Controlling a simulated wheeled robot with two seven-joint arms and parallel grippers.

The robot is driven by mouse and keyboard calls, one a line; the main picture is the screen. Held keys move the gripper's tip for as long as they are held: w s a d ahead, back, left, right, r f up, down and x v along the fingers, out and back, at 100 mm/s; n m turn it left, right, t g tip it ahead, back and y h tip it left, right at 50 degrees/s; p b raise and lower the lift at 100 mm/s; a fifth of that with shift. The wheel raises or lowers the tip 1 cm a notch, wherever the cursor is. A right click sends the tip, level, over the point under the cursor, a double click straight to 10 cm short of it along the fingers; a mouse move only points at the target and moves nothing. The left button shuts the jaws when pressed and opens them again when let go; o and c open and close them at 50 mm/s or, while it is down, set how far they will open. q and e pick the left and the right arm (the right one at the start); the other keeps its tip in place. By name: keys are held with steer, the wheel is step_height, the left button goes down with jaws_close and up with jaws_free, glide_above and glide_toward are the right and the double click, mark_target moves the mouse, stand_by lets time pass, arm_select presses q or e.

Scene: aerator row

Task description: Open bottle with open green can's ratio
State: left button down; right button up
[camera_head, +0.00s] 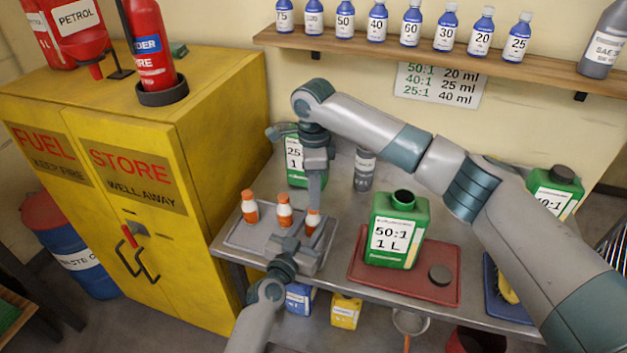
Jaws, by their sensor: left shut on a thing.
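The open green can (398,240), labelled 50:1 1 L, stands upright on a red tray (362,272) with its dark mouth uncovered. A dark round cap (440,275) lies beside it. Three small orange-and-white bottles stand on a grey tray (238,238): left (250,207), middle (284,211) and right (313,221); their labels are too small to read. My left gripper (300,240) is shut on the right bottle, low down. My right gripper (314,196) points down just above that bottle's top; its fingers are edge-on, so their opening is unclear.
A wall chart (440,84) reads 50:1 20 ml, 40:1 25 ml, 25:1 40 ml. A shelf (400,52) holds several numbered blue bottles. Green cans labelled 25:1 (295,172) and 40:1 (555,192) stand at the back. A grey bottle (364,172) stands between. A yellow cabinet (200,200) borders the left.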

steer(key=shift+f, duration=1.85)
jaws_close()
steer(key=shift+n, duration=0.3)
